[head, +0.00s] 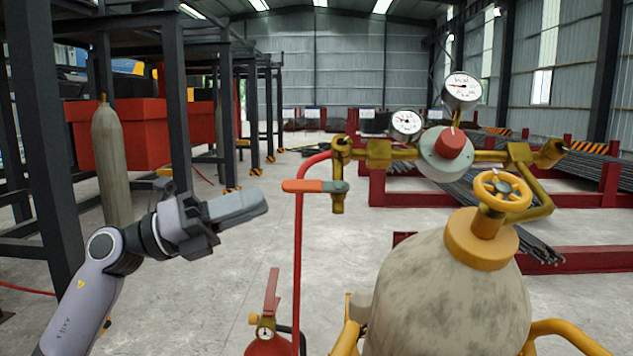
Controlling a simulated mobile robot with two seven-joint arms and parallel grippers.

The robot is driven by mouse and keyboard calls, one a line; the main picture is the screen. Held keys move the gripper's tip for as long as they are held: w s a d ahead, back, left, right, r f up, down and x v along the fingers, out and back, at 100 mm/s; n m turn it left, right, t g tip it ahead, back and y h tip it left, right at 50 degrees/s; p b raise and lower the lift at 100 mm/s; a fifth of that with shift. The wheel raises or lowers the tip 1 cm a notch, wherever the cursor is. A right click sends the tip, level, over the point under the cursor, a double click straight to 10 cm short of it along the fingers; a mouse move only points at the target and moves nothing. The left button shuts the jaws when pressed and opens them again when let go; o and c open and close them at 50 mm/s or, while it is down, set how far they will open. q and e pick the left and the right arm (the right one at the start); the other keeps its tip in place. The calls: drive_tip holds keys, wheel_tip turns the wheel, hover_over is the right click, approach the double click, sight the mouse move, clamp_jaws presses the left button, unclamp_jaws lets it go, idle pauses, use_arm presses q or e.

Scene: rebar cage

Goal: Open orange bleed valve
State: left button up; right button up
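The orange bleed valve lever (302,186) lies roughly level at the top of a thin red pipe, left of the brass manifold (400,153). Its orange handle points left, and its grey end sits beside the left brass fitting. My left gripper (262,201) is left of the lever and a little lower in the picture, with a gap showing between them. Its fingers point right towards the lever and are seen side-on, so I cannot tell how far apart they are. Nothing shows held in them. My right gripper is not in view.
A large gas cylinder (447,295) with a yellow handwheel (502,191) stands front right. Two gauges and a red knob (450,142) sit on the manifold. A red extinguisher (268,345) stands low in the middle. Another cylinder (111,165) stands left by dark steel frames.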

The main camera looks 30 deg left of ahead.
sight(316, 181)
use_arm(q)
drive_tip(key=p+x, duration=0.3)
drive_tip(key=x, duration=0.6)
drive_tip(key=shift+a+r, duration=0.1)
drive_tip(key=shift+r, duration=0.05)
drive_tip(key=shift+p+x, duration=0.35)
drive_tip(key=shift+x, duration=0.5)
clamp_jaws()
